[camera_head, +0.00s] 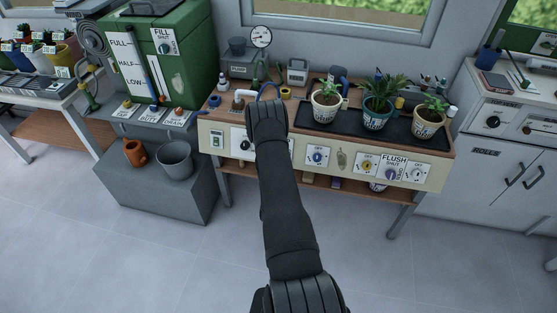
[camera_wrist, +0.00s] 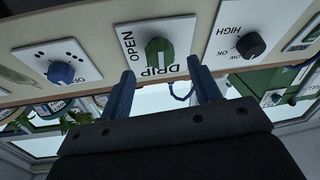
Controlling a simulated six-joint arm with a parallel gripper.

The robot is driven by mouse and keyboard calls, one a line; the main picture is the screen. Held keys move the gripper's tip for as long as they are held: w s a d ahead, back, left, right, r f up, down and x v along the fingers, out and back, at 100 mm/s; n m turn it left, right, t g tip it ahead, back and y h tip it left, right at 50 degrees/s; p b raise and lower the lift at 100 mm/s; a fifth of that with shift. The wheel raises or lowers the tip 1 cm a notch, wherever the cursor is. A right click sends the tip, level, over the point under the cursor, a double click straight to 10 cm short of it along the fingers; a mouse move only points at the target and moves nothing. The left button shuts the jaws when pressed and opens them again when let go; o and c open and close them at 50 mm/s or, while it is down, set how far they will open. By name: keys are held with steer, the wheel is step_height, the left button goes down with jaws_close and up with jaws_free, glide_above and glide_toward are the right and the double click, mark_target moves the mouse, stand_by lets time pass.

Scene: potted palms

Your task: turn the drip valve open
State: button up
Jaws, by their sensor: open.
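The drip valve is a green knob (camera_wrist: 158,52) on a white plate lettered DRIP and OPEN, near the top middle of the wrist view. That view shows the panel upside down. My gripper (camera_wrist: 163,84) is open and empty. Its two blue fingers point at the plate, one on each side of the knob's line, with the knob a little beyond the tips. I cannot tell whether the fingers touch the panel. In the head view my arm hides the drip valve and the fingers.
Purple FLUSH knob (camera_head: 391,174) sits further right on the bench front. Potted palms stand on a black tray (camera_head: 350,128) above. Grey bucket (camera_head: 174,160) stands at left.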

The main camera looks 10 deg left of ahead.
steer(key=shift+w+a, duration=0.15)
steer(key=shift+w, duration=0.95)
steer(key=shift+w+a, duration=0.1)
steer(key=shift+w, duration=0.95)
steer(key=shift+c, duration=0.5)
steer(key=c, duration=0.9)
steer(key=shift+m, duration=0.4)
steer(key=shift+a+r+m+g+h, duration=0.1)
steer(key=shift+m+g+h, duration=0.8)
steer(key=shift+m, duration=2.6)
steer(key=shift+a+f+m+g+h, duration=0.15)
steer(key=shift+m+h, duration=1.5)
steer(key=shift+m, duration=1.85)
steer(key=shift+a+r+m+g+h, duration=0.15)
steer(key=shift+m+g+h, duration=0.75)
steer(key=shift+m, duration=2.6)
steer(key=shift+t+h, duration=0.35)
